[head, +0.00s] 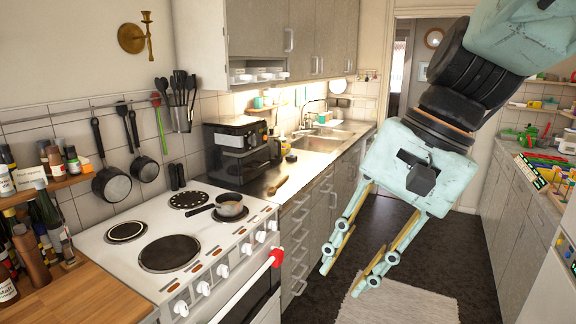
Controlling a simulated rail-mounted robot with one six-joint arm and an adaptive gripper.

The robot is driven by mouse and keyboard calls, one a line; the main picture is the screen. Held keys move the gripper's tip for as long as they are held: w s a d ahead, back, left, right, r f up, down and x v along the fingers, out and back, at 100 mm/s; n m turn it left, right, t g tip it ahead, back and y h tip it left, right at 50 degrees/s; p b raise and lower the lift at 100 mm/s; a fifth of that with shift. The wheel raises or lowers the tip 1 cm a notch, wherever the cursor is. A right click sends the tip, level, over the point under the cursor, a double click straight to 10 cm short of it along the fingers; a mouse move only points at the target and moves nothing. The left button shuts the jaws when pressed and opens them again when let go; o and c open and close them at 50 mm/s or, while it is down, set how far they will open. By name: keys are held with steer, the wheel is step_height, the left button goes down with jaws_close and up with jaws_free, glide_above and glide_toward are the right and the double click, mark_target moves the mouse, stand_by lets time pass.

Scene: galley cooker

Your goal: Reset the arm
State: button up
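My gripper (352,267) hangs from my arm on the right side of the head view. Its two long fingers point down and to the left, with a clear gap between them. Nothing is between the fingers. In the picture it is right of the white cooker (134,273), over the open floor and in front of the drawers. It appears clear of the counter and the cooker.
A red knob or cloth (277,257) is at the cooker's front. A black coffee machine (237,150) and a sink (318,139) are farther along. A cluttered counter (533,195) is at right. A rug (400,302) lies on the floor.

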steer(key=s+d+n+t+h, duration=0.3)
steer(key=s+d+n, duration=0.3)
steer(key=s+d, duration=0.5)
steer(key=shift+s+d+h, duration=0.2)
steer(key=shift+s+h, duration=0.5)
steer(key=shift+s, duration=0.95)
